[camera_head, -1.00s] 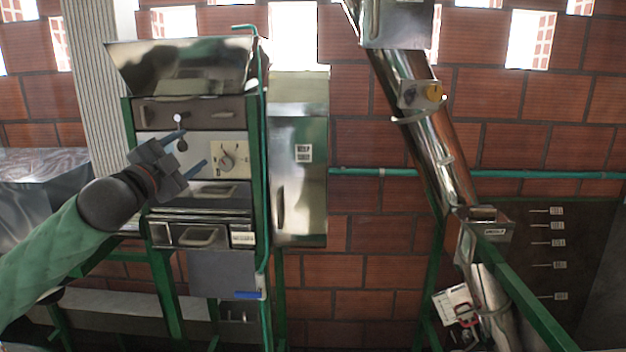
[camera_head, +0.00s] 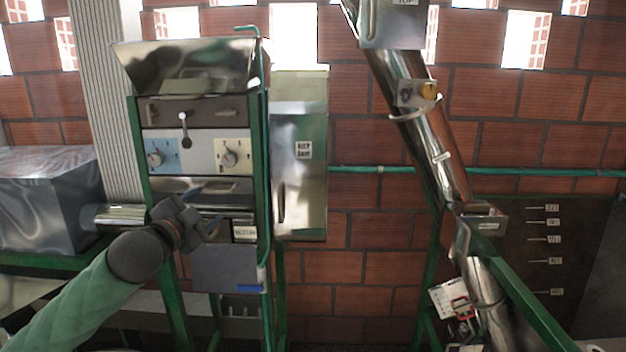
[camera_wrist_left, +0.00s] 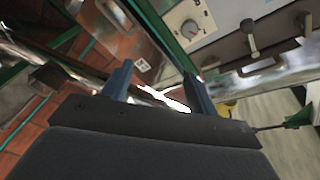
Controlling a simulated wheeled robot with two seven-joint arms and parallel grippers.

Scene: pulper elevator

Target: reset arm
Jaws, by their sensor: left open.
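My left gripper (camera_head: 207,208) is open and empty, in front of the lower part of the pulper machine (camera_head: 196,112). In the left wrist view the two blue-grey fingers of my left gripper (camera_wrist_left: 157,88) stand apart with nothing between them. The arm comes in from the lower left in a green sleeve. The panel carries a blue dial (camera_head: 155,157), a cream dial (camera_head: 230,157) and a small lever (camera_head: 184,124). Part of the lower drawer front is hidden behind the gripper. My right gripper does not show.
A grey metal cabinet (camera_head: 303,170) stands right of the machine. A slanted shiny elevator tube (camera_head: 430,140) is at the right, with a green frame. A metal box (camera_head: 48,200) is at the left. The brick wall (camera_head: 370,270) shows between cabinet and tube.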

